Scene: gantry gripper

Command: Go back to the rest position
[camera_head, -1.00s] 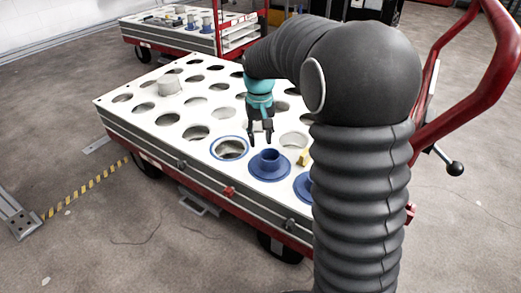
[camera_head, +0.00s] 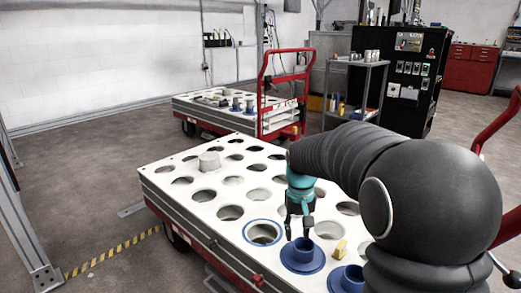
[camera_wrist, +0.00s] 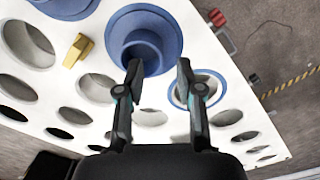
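My gripper (camera_head: 300,226) is open and hangs fingers down over the white cart top, just above the blue flanged part. In the wrist view its two fingers (camera_wrist: 160,72) are apart with nothing held between them. The blue flanged part (camera_head: 302,258) has a raised hollow collar; it shows in the wrist view (camera_wrist: 145,32), where one fingertip overlaps its edge. My arm is bent and reaches out over the cart; its dark segments hide the cart's right part.
The white cart top (camera_head: 207,211) has rows of round holes, one ringed in blue (camera_head: 262,232). A grey cup-like part (camera_head: 209,160) and a yellow piece (camera_head: 338,249) stand on it. Another cart (camera_head: 185,103), a shelf trolley (camera_head: 350,98) and a black cabinet (camera_head: 402,75) stand behind.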

